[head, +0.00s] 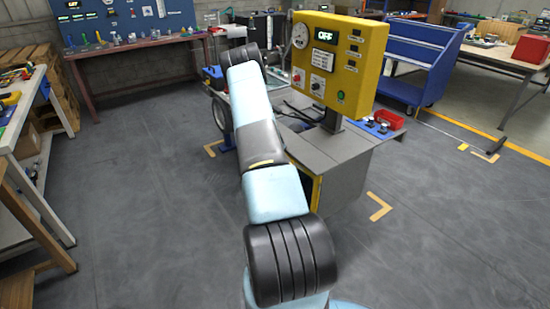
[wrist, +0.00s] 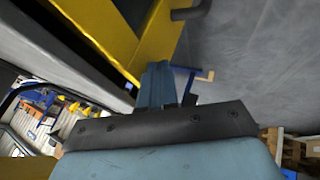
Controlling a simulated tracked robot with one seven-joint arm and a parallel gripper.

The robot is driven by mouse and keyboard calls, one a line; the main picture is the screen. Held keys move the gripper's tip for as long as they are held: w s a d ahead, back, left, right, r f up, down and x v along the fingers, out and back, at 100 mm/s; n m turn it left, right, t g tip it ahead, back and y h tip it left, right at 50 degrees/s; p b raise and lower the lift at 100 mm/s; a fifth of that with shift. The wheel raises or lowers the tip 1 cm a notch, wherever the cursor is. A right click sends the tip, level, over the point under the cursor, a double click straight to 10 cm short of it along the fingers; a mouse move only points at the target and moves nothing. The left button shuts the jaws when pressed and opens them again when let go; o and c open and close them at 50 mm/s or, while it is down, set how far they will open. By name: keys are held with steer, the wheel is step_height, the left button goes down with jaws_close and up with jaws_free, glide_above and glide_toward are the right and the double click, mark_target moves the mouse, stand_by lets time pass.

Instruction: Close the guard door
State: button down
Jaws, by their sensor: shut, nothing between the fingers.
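A yellow-framed part that looks like the guard door (wrist: 152,45) crosses the top of the wrist view, with a dark handle-like bar (wrist: 190,12) at its upper right. My gripper (wrist: 157,72) is shut and empty, its blue fingers close to the yellow frame's edge; I cannot tell if they touch. In the head view, a yellow edge (head: 316,192) shows on the grey machine cabinet (head: 345,180), just right of my arm. The rest of the door and my gripper are hidden there by the arm, so the door's angle is unclear.
A yellow control panel (head: 338,65) reading OFF stands on the cabinet. A blue cart (head: 420,60) is behind right, a workbench (head: 25,110) at left. The floor between is clear.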

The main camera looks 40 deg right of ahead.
steer(key=shift+d, duration=0.25)
stand_by(0.3)
steer(key=shift+w+a, duration=0.1)
steer(key=shift+a, duration=0.4)
steer(key=s+a+r, duration=0.2)
steer(key=a+r, duration=0.6)
steer(key=shift+s, duration=0.25)
steer(key=shift+a, duration=0.1)
